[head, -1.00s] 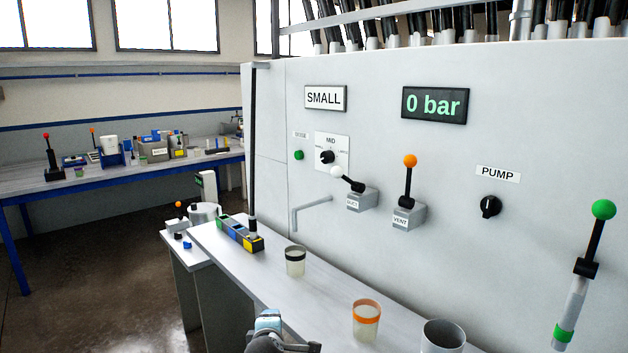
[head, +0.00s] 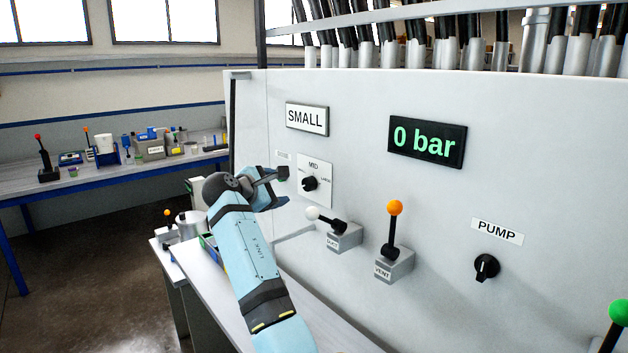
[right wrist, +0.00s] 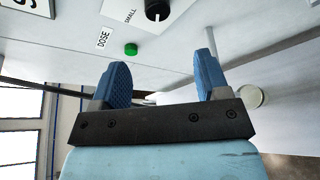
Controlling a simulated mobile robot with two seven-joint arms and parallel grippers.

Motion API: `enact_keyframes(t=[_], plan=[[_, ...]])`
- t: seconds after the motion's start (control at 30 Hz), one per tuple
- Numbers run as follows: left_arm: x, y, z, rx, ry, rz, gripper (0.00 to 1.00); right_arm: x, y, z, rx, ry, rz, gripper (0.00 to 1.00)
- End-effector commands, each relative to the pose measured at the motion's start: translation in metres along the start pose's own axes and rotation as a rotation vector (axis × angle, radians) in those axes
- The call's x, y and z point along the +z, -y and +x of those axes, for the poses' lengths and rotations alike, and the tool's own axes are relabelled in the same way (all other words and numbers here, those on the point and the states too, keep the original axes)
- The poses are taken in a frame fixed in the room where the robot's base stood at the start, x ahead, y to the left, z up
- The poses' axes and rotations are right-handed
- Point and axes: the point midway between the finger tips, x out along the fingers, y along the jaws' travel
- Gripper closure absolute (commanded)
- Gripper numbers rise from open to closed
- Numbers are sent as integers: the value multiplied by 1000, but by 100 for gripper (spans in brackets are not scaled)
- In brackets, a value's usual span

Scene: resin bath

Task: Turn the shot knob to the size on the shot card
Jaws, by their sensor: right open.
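The shot card (head: 307,118) on the white panel reads SMALL. Below it the black shot knob (head: 310,184) sits on a white plate with MID at the top, a small label at each side. I cannot tell clearly where its pointer stands. My right gripper (head: 284,187) is just left of the knob in the head view, apart from it, its fingers partly hidden by its own body. In the right wrist view the gripper (right wrist: 162,68) has its blue fingers wide apart with nothing between them, and the knob (right wrist: 157,9) shows beyond them. My left gripper is not in view.
A green DOSE button (right wrist: 131,49) is beside the knob plate. The white-tipped duct lever (head: 326,221) sticks out below right of the knob, with the orange-tipped vent lever (head: 394,228) farther right. The pump knob (head: 486,267) and 0 bar display (head: 427,141) are clear.

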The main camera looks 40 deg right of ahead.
Motion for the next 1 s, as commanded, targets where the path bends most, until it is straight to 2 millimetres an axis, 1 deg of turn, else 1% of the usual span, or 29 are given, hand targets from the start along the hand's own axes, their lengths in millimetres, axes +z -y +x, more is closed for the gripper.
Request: enact_keyframes(t=[0.13, 0.23, 0.37, 0.4, 0.6, 0.7, 0.8, 1.0], plan=[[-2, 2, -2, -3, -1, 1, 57, 2, -2, 4, -2, 3, -4, 31], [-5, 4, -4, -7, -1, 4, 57, 3, -3, 15, -3, 4, -3, 31], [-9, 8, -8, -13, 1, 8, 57, 4, -3, 39, -4, 4, -4, 31], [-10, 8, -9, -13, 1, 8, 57, 4, -3, 48, -3, 4, -4, 31], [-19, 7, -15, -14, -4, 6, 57, 4, -3, 91, -4, 3, -3, 31], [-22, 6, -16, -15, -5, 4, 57, 4, -3, 109, -3, 3, -3, 31], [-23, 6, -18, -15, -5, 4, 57, 3, -3, 123, -2, 2, -2, 31], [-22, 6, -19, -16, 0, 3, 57, 2, -2, 136, -1, 2, -2, 31]])
